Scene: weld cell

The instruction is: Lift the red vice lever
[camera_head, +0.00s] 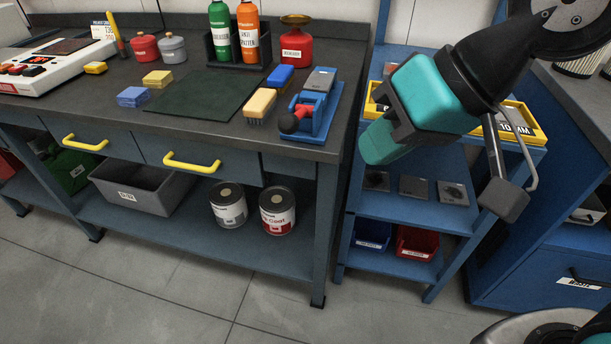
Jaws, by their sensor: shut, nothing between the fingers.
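The blue vice (318,124) stands at the right front corner of the dark workbench. The lever looks low, close to the vice body. My gripper (380,146), teal and dark grey, hangs in the air to the right of the vice in the picture, in front of the blue shelf unit. It is shut and empty, and apart from the lever. Its fingertips are hard to make out from this side.
A yellow-handled brush (260,103) and a blue block (280,76) lie close left of the vice. A dark mat (205,95) lies further left. Bottles (248,35) and a red tin (291,48) stand behind. The blue shelf unit (436,205) stands right of the bench.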

